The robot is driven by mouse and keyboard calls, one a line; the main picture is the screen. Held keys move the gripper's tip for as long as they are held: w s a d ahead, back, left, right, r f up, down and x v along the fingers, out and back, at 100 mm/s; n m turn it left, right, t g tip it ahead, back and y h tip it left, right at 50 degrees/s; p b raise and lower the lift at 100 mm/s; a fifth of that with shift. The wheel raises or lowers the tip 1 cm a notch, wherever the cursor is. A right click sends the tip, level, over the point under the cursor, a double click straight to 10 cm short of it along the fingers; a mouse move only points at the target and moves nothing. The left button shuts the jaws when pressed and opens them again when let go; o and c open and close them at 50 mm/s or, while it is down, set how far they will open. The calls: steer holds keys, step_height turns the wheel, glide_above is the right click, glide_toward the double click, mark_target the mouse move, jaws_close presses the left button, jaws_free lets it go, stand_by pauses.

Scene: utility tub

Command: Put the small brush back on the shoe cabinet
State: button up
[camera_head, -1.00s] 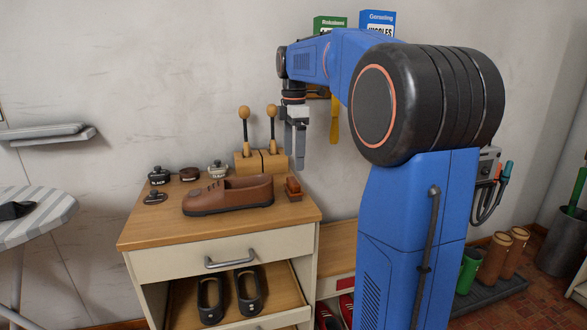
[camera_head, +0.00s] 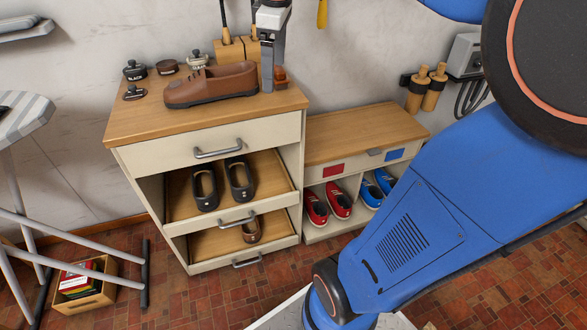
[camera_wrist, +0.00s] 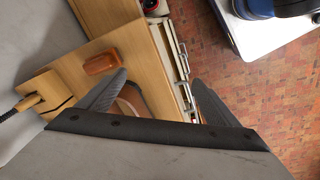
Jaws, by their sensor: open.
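The small brush (camera_head: 281,78), a reddish-brown block, lies on the wooden top of the shoe cabinet (camera_head: 135,118) near its right edge, just right of a brown shoe (camera_head: 212,86). My gripper (camera_head: 268,82) points down over the cabinet top and partly covers the brush in the head view. In the wrist view my gripper (camera_wrist: 158,80) is open with nothing between its fingers. There the brush (camera_wrist: 101,62) lies on the wood to the upper left of the left finger, apart from it. The left finger partly hides the shoe.
A wooden holder (camera_head: 228,50) with upright handles stands behind the shoe. The cabinet's lower trays are pulled out with shoes. A low bench (camera_head: 350,132) adjoins on the right, and an ironing board (camera_head: 20,125) stands left.

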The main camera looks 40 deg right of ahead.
steer(key=s+a+f+m+t, duration=0.1)
steer(key=s+a+f+m, duration=0.2)
steer(key=s+f, duration=0.5)
steer(key=s+a+f+m+t, duration=0.1)
steer(key=s+a+f+m, duration=0.3)
steer(key=s+f+m, duration=0.2)
steer(key=s+f, duration=0.2)
steer(key=s, duration=0.2)
steer(key=shift+s+a+f+t, duration=0.15)
steer(key=shift+t, duration=0.25)
